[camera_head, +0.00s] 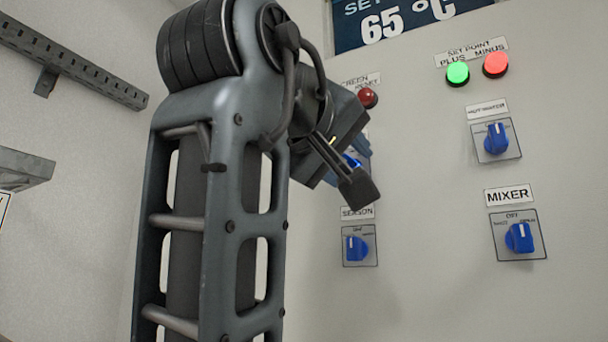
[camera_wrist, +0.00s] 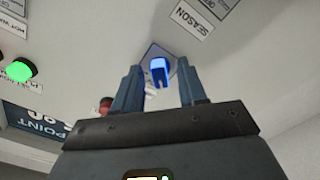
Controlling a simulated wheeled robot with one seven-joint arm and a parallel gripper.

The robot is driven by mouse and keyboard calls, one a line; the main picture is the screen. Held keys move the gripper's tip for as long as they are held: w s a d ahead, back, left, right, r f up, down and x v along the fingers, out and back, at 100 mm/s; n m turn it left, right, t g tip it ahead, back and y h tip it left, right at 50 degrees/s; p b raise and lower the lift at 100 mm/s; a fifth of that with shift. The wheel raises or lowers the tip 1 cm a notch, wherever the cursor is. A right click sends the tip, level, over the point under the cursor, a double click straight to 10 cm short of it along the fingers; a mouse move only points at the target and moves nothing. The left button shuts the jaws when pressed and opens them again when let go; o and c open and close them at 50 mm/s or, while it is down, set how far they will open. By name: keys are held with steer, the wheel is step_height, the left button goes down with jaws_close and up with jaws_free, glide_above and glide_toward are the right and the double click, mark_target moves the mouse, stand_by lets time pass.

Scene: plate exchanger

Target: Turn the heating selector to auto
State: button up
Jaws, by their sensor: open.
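A blue selector knob (camera_head: 353,161) on a square plate shows in the head view, mostly hidden behind my gripper (camera_head: 354,176). It stands above the SEASON selector (camera_head: 357,248) and below a red button. Its own label is hidden, so I cannot read whether it is the heating selector. In the wrist view the blue knob (camera_wrist: 160,69) lies ahead, between my two fingertips. My gripper is open, with one finger on each side of the knob and a gap to both. I cannot tell its exact setting.
The white panel also bears a red button (camera_head: 368,97), a green button (camera_head: 457,72), a red lit button (camera_head: 496,64), the hot water selector (camera_head: 496,139) and the MIXER selector (camera_head: 519,238). A temperature display (camera_head: 400,18) is at the top. A metal rail (camera_head: 75,60) is at left.

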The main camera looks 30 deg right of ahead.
steer(key=shift+c, duration=0.3)
jaws_close()
steer(key=m+b, duration=0.2)
steer(key=m, duration=0.2)
steer(key=shift+f+m, duration=0.15)
steer(key=shift+m, duration=0.25)
steer(key=m+b, duration=0.2)
steer(key=m, duration=0.2)
steer(key=shift+m, duration=0.3)
steer(key=m+b, duration=0.2)
steer(key=m, duration=0.2)
steer(key=shift+m+b, duration=0.6)
steer(key=shift+m, duration=1.7)
